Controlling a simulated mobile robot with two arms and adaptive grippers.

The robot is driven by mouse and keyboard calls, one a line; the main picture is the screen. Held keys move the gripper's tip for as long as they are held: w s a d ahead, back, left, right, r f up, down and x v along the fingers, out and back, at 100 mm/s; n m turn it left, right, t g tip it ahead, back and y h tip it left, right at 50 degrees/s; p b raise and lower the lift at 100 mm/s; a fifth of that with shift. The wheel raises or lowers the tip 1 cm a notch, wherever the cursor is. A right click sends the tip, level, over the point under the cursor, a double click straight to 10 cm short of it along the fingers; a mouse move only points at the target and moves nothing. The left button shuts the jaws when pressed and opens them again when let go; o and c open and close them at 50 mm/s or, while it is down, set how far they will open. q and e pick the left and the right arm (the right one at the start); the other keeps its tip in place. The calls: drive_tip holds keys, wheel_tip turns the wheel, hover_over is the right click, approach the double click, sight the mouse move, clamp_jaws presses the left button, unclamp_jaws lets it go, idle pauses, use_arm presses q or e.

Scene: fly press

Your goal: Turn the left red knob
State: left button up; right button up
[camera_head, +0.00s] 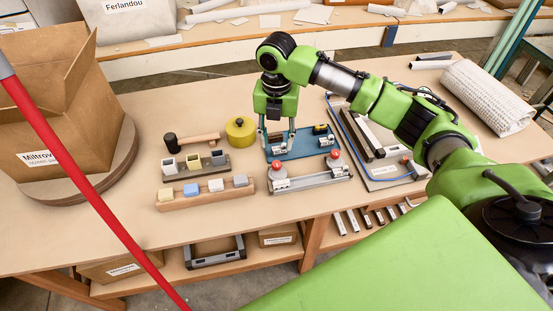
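The left red knob (277,165) stands upright on the left end of a grey metal fixture (306,179) on the workbench. The right red knob (335,154) stands at that fixture's right end. My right gripper (279,149) points down from above, just behind the left red knob in the picture. Its two fingers are apart with nothing seen between them, and the tips reach down in front of a blue plate (308,144). I cannot tell whether a fingertip touches the knob. My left gripper is not in view.
A mallet (190,141), a yellow round tin (240,131) and block racks (206,191) stand left of the fixture. A cardboard box (62,95) fills the far left, crossed by a red bar (92,190). A framed board (372,150) lies to the right. The bench front is clear.

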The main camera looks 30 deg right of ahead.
sight(277, 163)
wheel_tip(277, 163, down, 9)
drive_tip(key=shift+f+p, duration=0.2)
drive_tip(key=shift+p, duration=0.25)
clamp_jaws()
